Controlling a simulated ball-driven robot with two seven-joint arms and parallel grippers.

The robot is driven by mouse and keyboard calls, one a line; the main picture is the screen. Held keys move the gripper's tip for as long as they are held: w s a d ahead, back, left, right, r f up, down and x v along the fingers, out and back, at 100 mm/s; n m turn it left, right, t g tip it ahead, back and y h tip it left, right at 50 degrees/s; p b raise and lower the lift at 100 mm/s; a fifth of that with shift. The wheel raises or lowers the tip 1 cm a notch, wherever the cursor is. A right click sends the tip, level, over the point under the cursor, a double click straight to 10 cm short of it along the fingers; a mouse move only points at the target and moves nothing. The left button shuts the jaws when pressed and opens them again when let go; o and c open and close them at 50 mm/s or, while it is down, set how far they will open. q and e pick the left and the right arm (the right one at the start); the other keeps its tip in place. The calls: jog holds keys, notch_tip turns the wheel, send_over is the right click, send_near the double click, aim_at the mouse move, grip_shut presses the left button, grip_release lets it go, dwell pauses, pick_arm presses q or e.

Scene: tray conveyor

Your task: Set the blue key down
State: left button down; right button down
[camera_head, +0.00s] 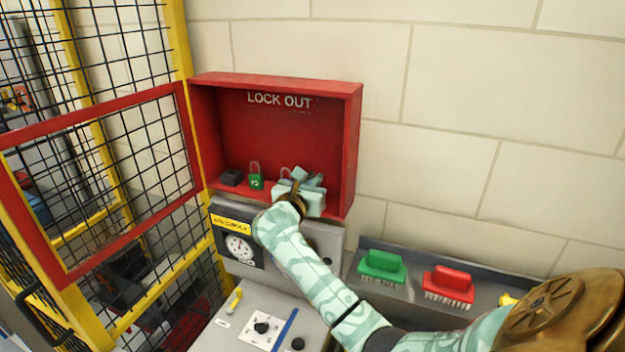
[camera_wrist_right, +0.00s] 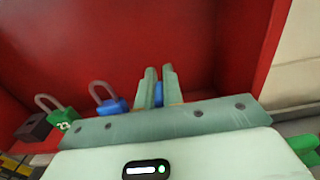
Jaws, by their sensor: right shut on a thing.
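The blue key (camera_wrist_right: 159,93) shows only as a small blue patch between the fingers of my right gripper (camera_wrist_right: 160,88) in the right wrist view. The gripper is shut on it. In the head view my right gripper (camera_head: 308,178) reaches into the open red lock-out box (camera_head: 352,140), low and near its right side; the key is hidden there. A blue padlock (camera_wrist_right: 110,106) stands left of the fingers, and a green padlock (camera_wrist_right: 65,126) farther left. The green padlock (camera_head: 256,182) also shows in the head view. My left gripper is not in view.
A dark block (camera_head: 231,177) sits at the box's left end. The box's red-framed door (camera_head: 92,263) hangs open at the left. Below are a dial panel (camera_head: 238,248) and a control panel. A green brush (camera_head: 382,264) and a red brush (camera_head: 449,281) stand on the right ledge.

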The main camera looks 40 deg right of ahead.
jog(key=shift+f, duration=0.15)
jog(key=c, duration=2)
grip_release()
jog(key=o, duration=0.5)
jog(key=shift+c, duration=0.2)
jog(key=shift+r, duration=0.25)
jog(key=b+v, duration=0.3)
jog(key=v, duration=0.9)
